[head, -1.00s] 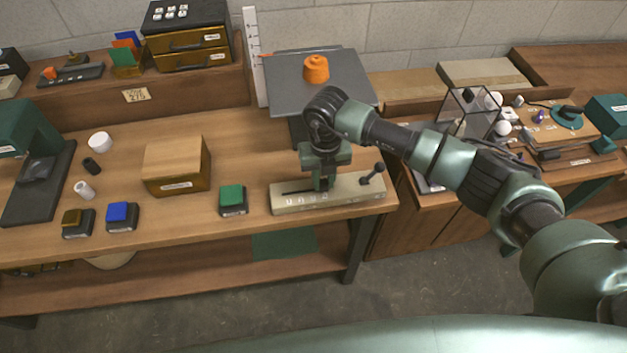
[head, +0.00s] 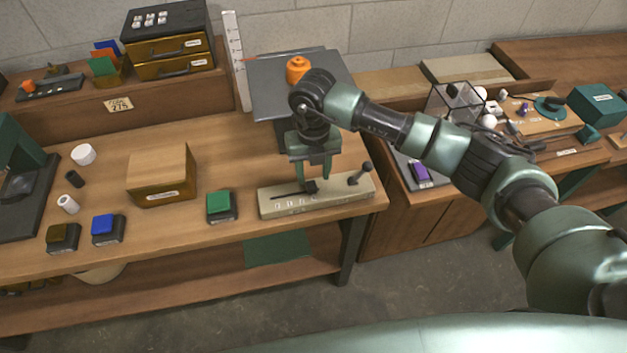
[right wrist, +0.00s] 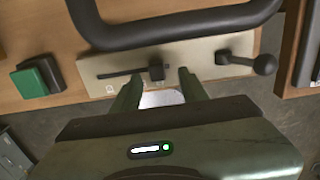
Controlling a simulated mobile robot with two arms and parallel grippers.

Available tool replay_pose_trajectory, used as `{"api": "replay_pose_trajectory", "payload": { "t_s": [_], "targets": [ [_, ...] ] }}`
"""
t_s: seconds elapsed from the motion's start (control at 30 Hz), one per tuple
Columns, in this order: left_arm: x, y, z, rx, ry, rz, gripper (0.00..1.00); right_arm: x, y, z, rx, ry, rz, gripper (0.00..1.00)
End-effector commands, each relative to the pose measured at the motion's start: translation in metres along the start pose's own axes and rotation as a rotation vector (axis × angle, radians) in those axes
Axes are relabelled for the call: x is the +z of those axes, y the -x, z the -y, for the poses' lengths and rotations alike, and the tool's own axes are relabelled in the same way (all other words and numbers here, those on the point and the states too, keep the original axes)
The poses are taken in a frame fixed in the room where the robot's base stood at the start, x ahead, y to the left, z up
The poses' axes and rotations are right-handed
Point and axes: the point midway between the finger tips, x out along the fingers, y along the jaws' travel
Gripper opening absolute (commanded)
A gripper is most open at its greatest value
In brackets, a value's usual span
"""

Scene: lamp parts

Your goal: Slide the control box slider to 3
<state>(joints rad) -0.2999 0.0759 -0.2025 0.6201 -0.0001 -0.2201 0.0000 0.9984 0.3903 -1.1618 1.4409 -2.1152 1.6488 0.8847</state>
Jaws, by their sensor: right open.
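The control box (head: 350,194) is a long beige box near the table's front edge, with a dark slot and small marks along its front. Its black slider knob (head: 311,187) stands at the right end of the visible slot. In the right wrist view the knob (right wrist: 156,72) sits between my fingers' directions, just beyond the tips. My right gripper (head: 313,177) is open above the knob, fingers to either side with gaps; its tips also show in the right wrist view (right wrist: 157,82). The marks are too small to read. My left gripper is out of view.
A lever with a ball end (head: 366,167) rises at the box's right end, close to my right gripper. A green button (head: 219,202) stands left of the box. An orange part (head: 297,68) sits on a grey platform behind. Table between the wooden box (head: 163,175) and green button is clear.

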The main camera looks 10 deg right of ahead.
Motion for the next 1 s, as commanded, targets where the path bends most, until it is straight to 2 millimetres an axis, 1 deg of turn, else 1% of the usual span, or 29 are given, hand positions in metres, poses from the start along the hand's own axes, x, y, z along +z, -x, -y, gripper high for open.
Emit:
{"api": "replay_pose_trajectory", "payload": {
  "t_s": [0.03,0.2,0.33,0.87,0.97,1.0],
  "targets": [
    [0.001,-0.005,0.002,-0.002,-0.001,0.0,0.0,0.002,0.007,0.0,0.0,0.001,0.005,0.44],
    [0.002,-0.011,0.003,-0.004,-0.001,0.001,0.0,0.001,0.031,0.001,-0.001,-0.001,0.003,0.44],
    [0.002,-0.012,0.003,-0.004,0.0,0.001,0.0,0.0,0.04,0.001,-0.002,-0.001,0.002,0.44],
    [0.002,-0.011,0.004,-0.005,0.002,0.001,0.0,-0.001,0.04,-0.001,0.004,0.002,-0.001,0.44],
    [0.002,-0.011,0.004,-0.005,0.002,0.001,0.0,-0.007,0.035,-0.018,0.07,0.026,-0.01,0.44],
    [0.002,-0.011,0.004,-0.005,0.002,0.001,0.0,-0.013,0.033,-0.032,0.124,0.045,-0.013,0.44]
  ]
}}
